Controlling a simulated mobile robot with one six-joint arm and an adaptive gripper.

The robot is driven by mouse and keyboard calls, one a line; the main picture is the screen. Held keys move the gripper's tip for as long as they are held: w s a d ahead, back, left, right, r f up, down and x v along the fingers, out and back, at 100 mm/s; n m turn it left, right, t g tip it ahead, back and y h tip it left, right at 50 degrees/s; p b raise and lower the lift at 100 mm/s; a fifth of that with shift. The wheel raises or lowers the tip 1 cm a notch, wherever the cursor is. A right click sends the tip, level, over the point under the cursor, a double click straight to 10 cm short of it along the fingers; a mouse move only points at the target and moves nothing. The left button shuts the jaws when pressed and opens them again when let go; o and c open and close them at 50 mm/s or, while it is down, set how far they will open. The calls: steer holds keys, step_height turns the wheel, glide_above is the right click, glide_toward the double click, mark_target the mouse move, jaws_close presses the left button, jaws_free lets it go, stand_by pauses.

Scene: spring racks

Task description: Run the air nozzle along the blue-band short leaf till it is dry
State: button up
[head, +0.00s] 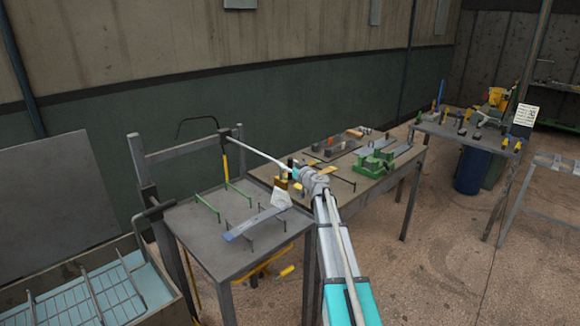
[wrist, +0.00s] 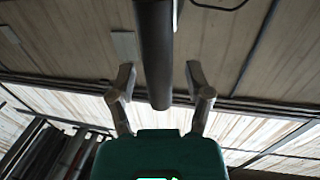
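The short leaf (head: 256,221) is a flat grey-blue strip, bluer at its left end, lying across thin dark supports on the near grey table (head: 218,266). Whether it is wet is too small to tell. In the head view a dark and yellow tool (head: 225,160) shows at the rack frame above the table's back; it may be the air nozzle. My gripper (wrist: 161,66) shows in the wrist view with its two fingers apart. A dark round bar (wrist: 155,40) comes down between them, with gaps at both sides.
Green and dark upright pegs (head: 208,206) stand on the near table. A second table behind carries a green vise (head: 375,162). A tray with blue lining (head: 85,298) is at the lower left. A blue barrel (head: 468,173) stands at the right, with open floor before it.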

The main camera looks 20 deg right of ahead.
jaws_close()
steer(key=shift+s, duration=0.15)
